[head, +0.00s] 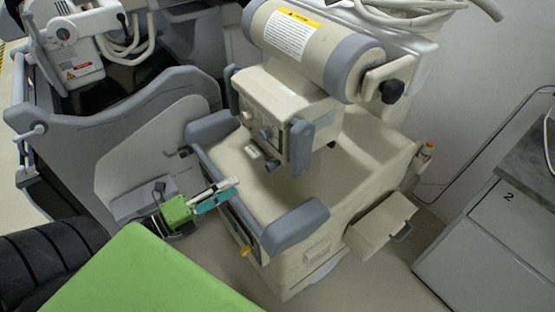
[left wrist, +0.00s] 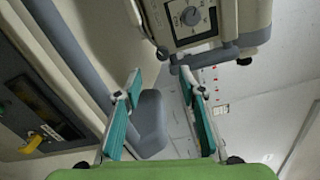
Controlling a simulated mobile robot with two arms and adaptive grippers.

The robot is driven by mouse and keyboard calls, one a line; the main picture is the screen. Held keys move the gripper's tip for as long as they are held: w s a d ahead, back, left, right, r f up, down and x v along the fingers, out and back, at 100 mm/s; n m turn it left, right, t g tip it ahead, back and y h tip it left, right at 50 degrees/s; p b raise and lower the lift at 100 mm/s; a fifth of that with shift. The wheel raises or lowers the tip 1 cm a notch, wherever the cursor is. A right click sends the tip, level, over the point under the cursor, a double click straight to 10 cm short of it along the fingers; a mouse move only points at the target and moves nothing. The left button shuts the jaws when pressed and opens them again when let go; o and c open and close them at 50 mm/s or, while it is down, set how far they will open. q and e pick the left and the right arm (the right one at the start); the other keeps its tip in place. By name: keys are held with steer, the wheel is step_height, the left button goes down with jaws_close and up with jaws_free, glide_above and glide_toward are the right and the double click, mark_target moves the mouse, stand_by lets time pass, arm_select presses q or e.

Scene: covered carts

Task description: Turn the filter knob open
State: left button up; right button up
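A beige machine (head: 300,235) stands in the middle of the head view. Its control box (head: 285,105) has small round knobs (head: 265,132) on its front. In the left wrist view a round dark knob (left wrist: 190,15) sits on a dial panel at the top, beyond the fingertips. A yellow knob (left wrist: 35,142) shows at the left there and low on the machine in the head view (head: 245,251). I cannot read which is the filter knob. My left gripper (head: 218,194) is open and empty beside the machine's near left edge, apart from the knobs; its teal fingers also show in the wrist view (left wrist: 158,98).
A padded grey bumper (head: 295,226) rims the machine's near corner. A large cylinder (head: 310,47) with a caution label sits above the control box. A drawer (head: 380,222) stands out at the right. A grey cart (head: 490,235) stands at the far right.

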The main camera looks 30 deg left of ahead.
mark_target(267, 168)
arm_select(q)
steer(key=w+d, duration=0.1)
steer(key=w+d+r, duration=0.1)
steer(key=w, duration=0.1)
steer(key=shift+p, duration=0.4)
steer(key=x, duration=0.4)
steer(key=p+x, duration=0.1)
steer(key=x, duration=0.4)
steer(key=shift+a+f+p, duration=0.15)
steer(key=shift+f+p, duration=0.1)
steer(key=shift+p, duration=0.05)
steer(key=shift+w, duration=0.5)
steer(key=shift+f, duration=0.1)
arm_select(e)
steer(key=r, duration=0.2)
steer(key=shift+s+r, duration=0.3)
arm_select(q)
steer(key=shift+d, duration=0.25)
steer(key=c, duration=0.9)
steer(key=shift+w, duration=0.1)
jaws_close()
arm_select(e)
steer(key=shift+d, duration=0.2)
